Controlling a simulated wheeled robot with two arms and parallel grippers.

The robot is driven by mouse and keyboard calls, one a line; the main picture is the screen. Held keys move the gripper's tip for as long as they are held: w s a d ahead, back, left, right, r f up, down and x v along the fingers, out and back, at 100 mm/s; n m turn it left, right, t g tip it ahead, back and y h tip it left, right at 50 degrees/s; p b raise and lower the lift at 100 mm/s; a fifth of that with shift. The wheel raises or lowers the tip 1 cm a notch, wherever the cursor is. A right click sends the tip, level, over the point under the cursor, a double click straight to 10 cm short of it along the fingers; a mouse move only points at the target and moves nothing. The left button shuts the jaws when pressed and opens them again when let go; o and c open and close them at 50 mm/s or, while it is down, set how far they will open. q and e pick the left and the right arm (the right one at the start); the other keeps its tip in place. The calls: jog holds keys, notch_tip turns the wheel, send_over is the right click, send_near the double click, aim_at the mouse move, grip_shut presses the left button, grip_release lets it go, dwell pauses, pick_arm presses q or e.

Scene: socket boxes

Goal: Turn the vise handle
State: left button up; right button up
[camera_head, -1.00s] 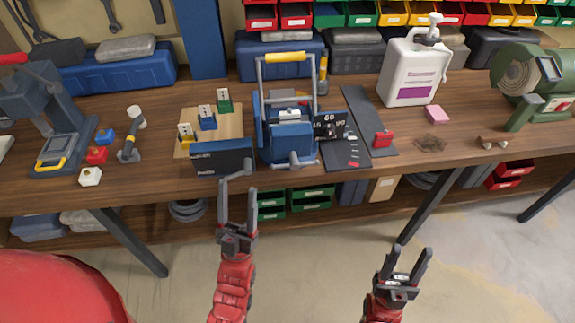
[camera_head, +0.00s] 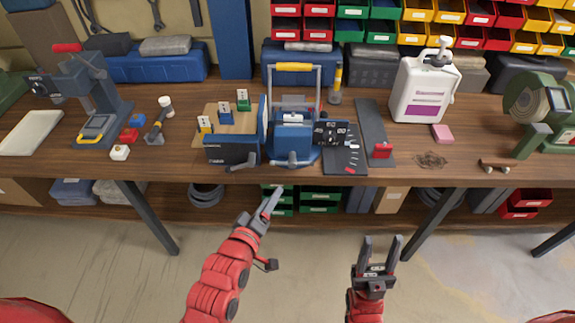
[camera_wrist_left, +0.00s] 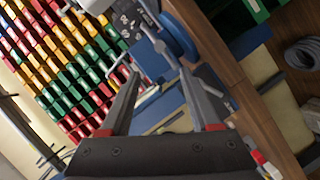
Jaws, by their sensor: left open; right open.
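The blue vise (camera_head: 292,135) stands at the front edge of the workbench, with a grey metal handle (camera_head: 292,160) on its front. A dark blue block (camera_head: 228,151) with a grey lever sits just left of it. My left gripper (camera_head: 271,200) is below and in front of the bench edge, apart from the handle, its fingers pointing up and right. In the left wrist view its two fingers (camera_wrist_left: 160,76) are spread with the blue vise (camera_wrist_left: 152,58) beyond them; nothing is held. My right gripper (camera_head: 381,240) is open and empty, in front of the bench, lower right.
The workbench (camera_head: 465,172) edge lies ahead of both grippers. A dark press (camera_head: 95,95) stands left. Green bins (camera_head: 318,194) sit below.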

aim_at(291, 165)
pick_arm(q)
jog(key=p+x, duration=0.1)
jog(key=x, duration=1.4)
jog(key=shift+w+d+r, duration=0.1)
jog(key=shift+w+d, duration=0.05)
jog(key=shift+w, duration=0.1)
jog(key=shift+w+d+p, duration=0.2)
jog(key=shift+w+p, duration=0.1)
jog(key=shift+w, duration=0.4)
jog(key=shift+f, duration=0.25)
grip_shut()
